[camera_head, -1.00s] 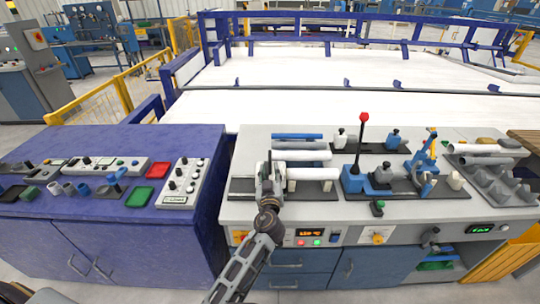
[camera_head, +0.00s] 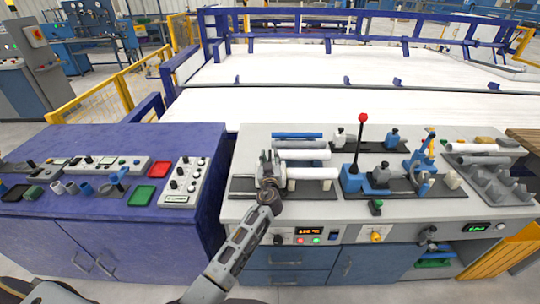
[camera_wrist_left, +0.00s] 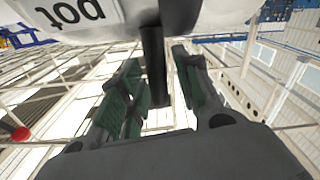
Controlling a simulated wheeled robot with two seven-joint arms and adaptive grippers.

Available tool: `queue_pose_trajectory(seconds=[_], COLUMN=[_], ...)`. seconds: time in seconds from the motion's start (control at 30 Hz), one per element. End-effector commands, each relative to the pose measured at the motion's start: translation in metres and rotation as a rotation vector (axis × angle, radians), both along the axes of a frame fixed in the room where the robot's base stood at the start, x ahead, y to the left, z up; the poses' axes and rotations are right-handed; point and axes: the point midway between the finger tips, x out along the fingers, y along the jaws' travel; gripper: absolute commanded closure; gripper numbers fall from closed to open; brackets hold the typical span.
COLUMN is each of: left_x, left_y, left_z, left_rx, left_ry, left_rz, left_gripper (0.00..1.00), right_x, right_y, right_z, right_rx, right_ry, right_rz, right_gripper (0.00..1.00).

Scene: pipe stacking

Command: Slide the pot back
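My left gripper (camera_head: 268,160) is over the left end of the grey console, just left of the white pipes. In the left wrist view, a pale body (camera_wrist_left: 75,16) bears the label "pot", which reads upside down. A dark post (camera_wrist_left: 155,65) joins this body and stands between my left fingers. The green-padded fingers are spread on either side of the post, with gaps showing, so the gripper looks open. In the head view the gripper hides the post, and I cannot make out the label. My right gripper is out of view.
White pipes (camera_head: 302,154) and a blue pipe (camera_head: 298,135) lie right of my left gripper. A lever with a red knob (camera_head: 363,117) stands farther right. A purple cabinet (camera_head: 70,215) with controls is at left. A long white surface (camera_head: 320,107) lies behind the console.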

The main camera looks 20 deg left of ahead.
Motion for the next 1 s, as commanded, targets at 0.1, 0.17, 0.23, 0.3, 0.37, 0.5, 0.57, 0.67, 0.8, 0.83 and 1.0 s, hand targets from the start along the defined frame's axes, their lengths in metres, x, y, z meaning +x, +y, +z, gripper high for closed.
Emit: queue_pose_trajectory(seconds=[0.1,0.17,0.23,0.3,0.37,0.5,0.57,0.67,0.8,0.83,1.0], left_x=[0.0072,0.0097,0.0115,0.0124,0.0129,0.0129,0.0129,0.0128,0.0127,0.0128,0.0128], left_y=[0.0024,0.0032,0.0039,0.0042,0.0044,0.0044,0.0044,0.0043,0.0042,0.0041,0.0042], left_z=[0.0006,0.0008,0.0007,0.0003,0.0000,-0.0001,0.0000,0.0000,0.0000,0.0000,0.0002], left_rx=[0.001,0.001,0.000,0.001,0.001,0.000,0.000,0.000,0.000,0.000,0.000], left_ry=[0.000,0.000,-0.001,0.000,0.000,0.000,0.000,0.000,0.000,0.000,0.000], left_rz=[0.000,0.001,0.001,0.001,0.001,0.001,0.001,0.001,0.001,0.001,0.001], left_gripper=[0.67,0.67,0.67,0.67,0.67,0.67,0.67,0.76,0.94,0.98,1.00], right_x=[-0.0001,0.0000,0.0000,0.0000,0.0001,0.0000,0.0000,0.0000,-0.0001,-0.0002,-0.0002], right_y=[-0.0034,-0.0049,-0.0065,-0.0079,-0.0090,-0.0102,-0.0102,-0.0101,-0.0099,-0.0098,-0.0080], right_z=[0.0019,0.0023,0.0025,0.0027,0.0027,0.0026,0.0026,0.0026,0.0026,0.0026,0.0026], right_rx=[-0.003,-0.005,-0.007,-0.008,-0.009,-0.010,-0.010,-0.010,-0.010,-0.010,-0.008], right_ry=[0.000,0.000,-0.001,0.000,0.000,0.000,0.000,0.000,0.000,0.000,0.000], right_rz=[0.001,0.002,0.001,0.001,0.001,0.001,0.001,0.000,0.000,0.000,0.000], right_gripper=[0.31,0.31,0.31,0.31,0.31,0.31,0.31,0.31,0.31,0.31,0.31])
